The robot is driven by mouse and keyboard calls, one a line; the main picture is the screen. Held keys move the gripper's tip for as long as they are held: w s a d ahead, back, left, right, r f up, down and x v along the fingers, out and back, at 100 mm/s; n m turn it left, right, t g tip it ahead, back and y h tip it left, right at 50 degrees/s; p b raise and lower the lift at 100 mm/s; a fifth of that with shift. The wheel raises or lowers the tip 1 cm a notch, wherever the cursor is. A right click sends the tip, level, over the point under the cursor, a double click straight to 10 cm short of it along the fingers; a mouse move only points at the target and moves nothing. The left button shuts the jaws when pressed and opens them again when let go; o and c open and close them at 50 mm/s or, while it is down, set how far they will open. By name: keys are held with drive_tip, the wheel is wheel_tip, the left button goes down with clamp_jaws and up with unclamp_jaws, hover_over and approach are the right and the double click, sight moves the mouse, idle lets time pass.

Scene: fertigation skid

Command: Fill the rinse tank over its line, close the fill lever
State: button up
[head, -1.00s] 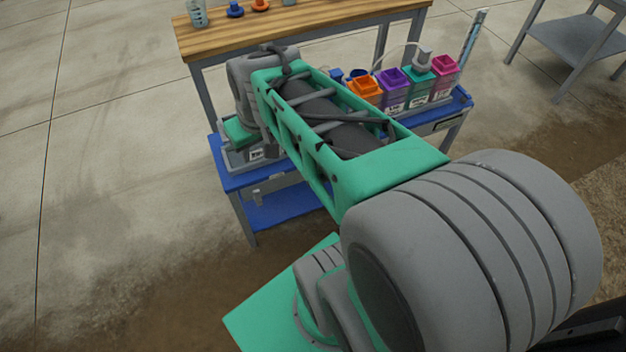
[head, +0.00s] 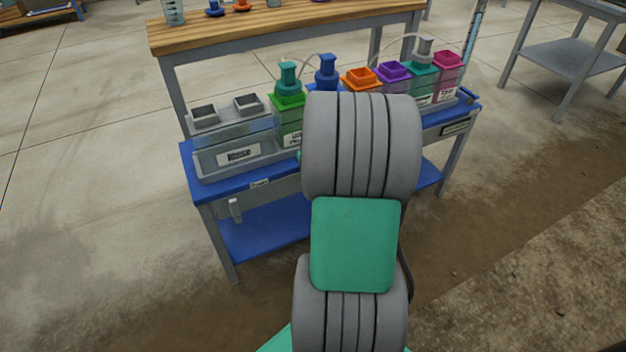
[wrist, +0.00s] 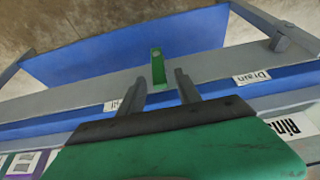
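The rinse tank (head: 262,129) is a clear-grey box with a white label at the left end of the blue bench. I cannot make out its water level or line. In the wrist view, a green lever (wrist: 158,66) sticks out from the bench's front rail, close to a partly hidden label (wrist: 111,105). My gripper (wrist: 162,85) is open, its two fingers on either side of the lever in the picture; I see no contact. In the head view my arm hides the gripper and this lever.
A grey lever (head: 236,210) hangs from the front rail below the Drain label (head: 260,183). Bottles and coloured-lid containers, including an orange one (head: 361,77), line the bench right of the tank. A wooden-topped table (head: 300,24) stands behind.

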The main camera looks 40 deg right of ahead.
drive_tip(key=shift+w+f, duration=0.2)
drive_tip(key=shift+f, duration=0.25)
clamp_jaws()
idle(1.1)
